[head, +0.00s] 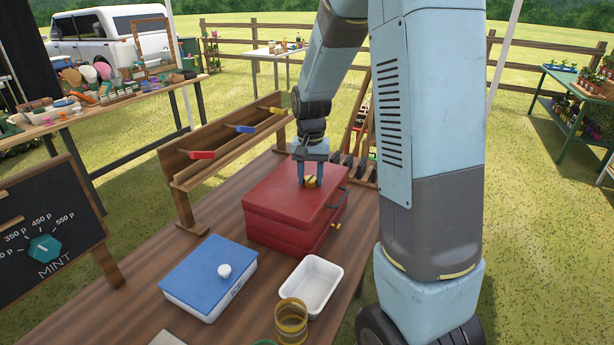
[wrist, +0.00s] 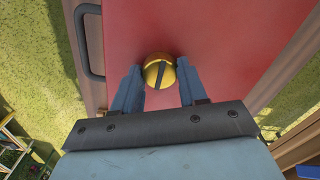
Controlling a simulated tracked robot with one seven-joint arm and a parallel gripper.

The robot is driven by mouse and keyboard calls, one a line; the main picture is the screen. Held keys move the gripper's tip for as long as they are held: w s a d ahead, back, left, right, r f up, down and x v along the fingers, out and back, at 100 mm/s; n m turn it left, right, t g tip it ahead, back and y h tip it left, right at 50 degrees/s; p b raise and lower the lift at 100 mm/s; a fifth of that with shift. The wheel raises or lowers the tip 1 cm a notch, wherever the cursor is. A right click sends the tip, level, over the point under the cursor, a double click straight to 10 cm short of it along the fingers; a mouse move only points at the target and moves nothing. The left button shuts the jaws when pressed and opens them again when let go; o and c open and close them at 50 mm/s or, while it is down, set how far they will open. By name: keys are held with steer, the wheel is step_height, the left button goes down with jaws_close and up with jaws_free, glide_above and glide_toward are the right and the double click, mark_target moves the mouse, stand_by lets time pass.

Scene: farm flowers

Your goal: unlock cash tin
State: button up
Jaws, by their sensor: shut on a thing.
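The red cash tin (head: 283,205) stands on the wooden table with its lid down. A round yellow knob with a dark slot sits on top of the lid (head: 310,182); it also shows in the wrist view (wrist: 159,71). My gripper (head: 309,178) points down from above, its two fingers on either side of the knob and shut on it. In the wrist view my gripper (wrist: 159,82) shows the knob between the fingertips. A dark handle (wrist: 88,40) is on one side of the tin. A small yellow piece (head: 336,226) sticks out low on the tin's side.
A blue-lidded white box (head: 208,280) with a white knob, a white tray (head: 312,286) and a yellow ring-like cup (head: 291,318) stand in front of the tin. A wooden rack (head: 225,145) with coloured-handled tools stands behind, and a chalkboard dial (head: 45,247) at left.

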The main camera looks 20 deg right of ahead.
mark_target(311, 179)
stand_by(0.4)
steer(key=o, duration=1)
steer(key=shift+o, duration=0.2)
step_height(311, 179, up, 14)
steer(key=shift+f, duration=0.15)
